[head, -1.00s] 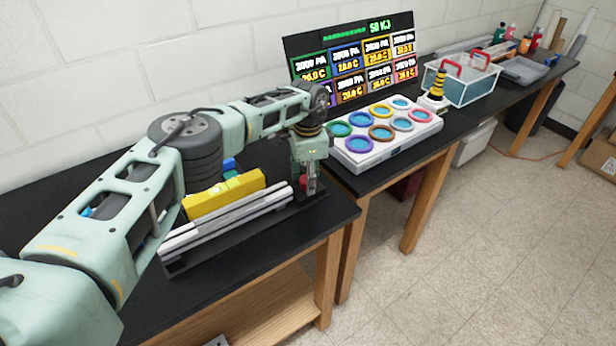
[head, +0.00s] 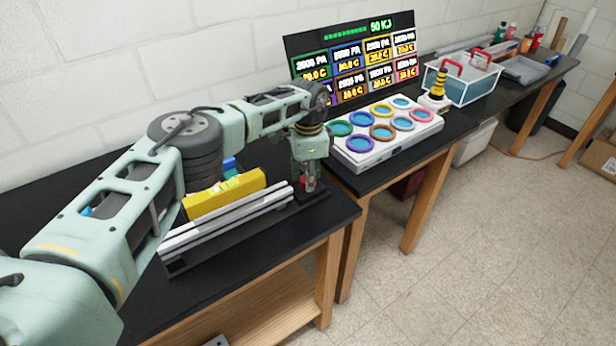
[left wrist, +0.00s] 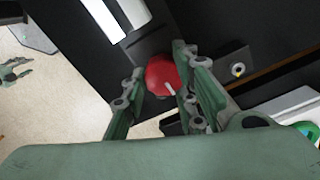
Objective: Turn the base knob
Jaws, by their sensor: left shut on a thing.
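The red base knob (left wrist: 162,75), with a white mark on its face, sits at the end of the black base beside the white rails in the left wrist view. In the head view a little of its red (head: 308,184) shows at the base's right end. My left gripper (head: 308,187) points down over it. In the left wrist view its two fingers (left wrist: 153,88) stand on either side of the knob, shut on it. The knob is partly hidden by the right finger. A small green shape at the left wrist view's left edge looks like my right gripper (left wrist: 14,71); its jaws are unclear.
The black base carries white rails (head: 225,222) and a yellow block (head: 225,192). A white panel with coloured rings (head: 385,140) and a display board (head: 355,60) stand to the right. A clear bin (head: 465,82) is farther back.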

